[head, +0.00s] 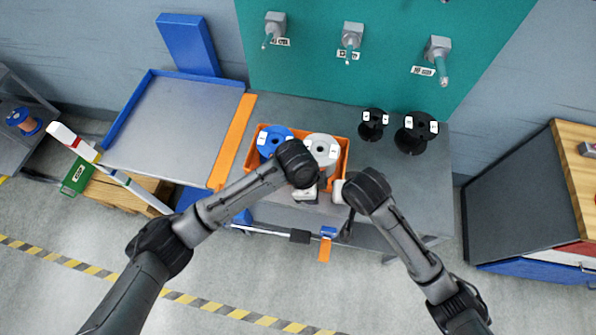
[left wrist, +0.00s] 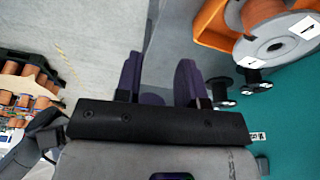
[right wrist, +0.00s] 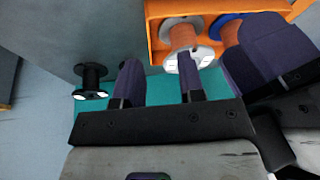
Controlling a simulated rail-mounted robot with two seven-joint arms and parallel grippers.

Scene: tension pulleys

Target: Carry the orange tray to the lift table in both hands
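The orange tray (head: 344,160) sits on the grey bench and holds a blue spool (head: 275,138) and a grey spool (head: 322,148). My left gripper (head: 306,192) is at the tray's front side, its fingers partly hidden by the wrist. In the left wrist view its fingers (left wrist: 158,80) are apart and empty, with the tray (left wrist: 212,28) beyond them. My right gripper (head: 338,190) is at the tray's front right corner. In the right wrist view its fingers (right wrist: 160,82) are apart, with the tray (right wrist: 155,30) just beyond. The lift table (head: 170,115) stands left of the bench.
Two black spools (head: 373,123) (head: 416,132) stand on the bench (head: 440,195) right of the tray. An orange strip (head: 232,140) lies between lift table and bench. A red-white-green post (head: 75,143) stands left. Pegs (head: 352,38) project from the teal wall panel behind.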

